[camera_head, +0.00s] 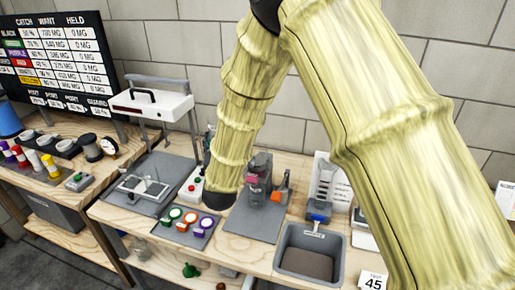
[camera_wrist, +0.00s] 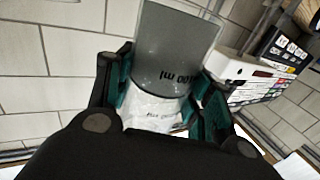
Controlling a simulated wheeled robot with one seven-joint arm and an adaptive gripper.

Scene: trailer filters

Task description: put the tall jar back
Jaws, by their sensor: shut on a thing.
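My gripper (camera_wrist: 163,95) shows in the wrist view with its dark fingers and teal pads shut on a grey, see-through jar (camera_wrist: 175,45). The jar looks tilted, and its printed marking appears upside down. White material with a small printed label (camera_wrist: 158,112) shows at its lower part, between the fingers. Its far end is cut off by the frame's top edge. In the head view my sleeved arm reaches down over the bench, and I cannot clearly make out the gripper or the held jar there.
The wooden bench (camera_head: 118,213) holds a grey tray (camera_head: 283,263) of dark material, a mat with several coloured round pieces (camera_head: 184,222) and a white-topped stand (camera_head: 155,105). A block wall stands behind.

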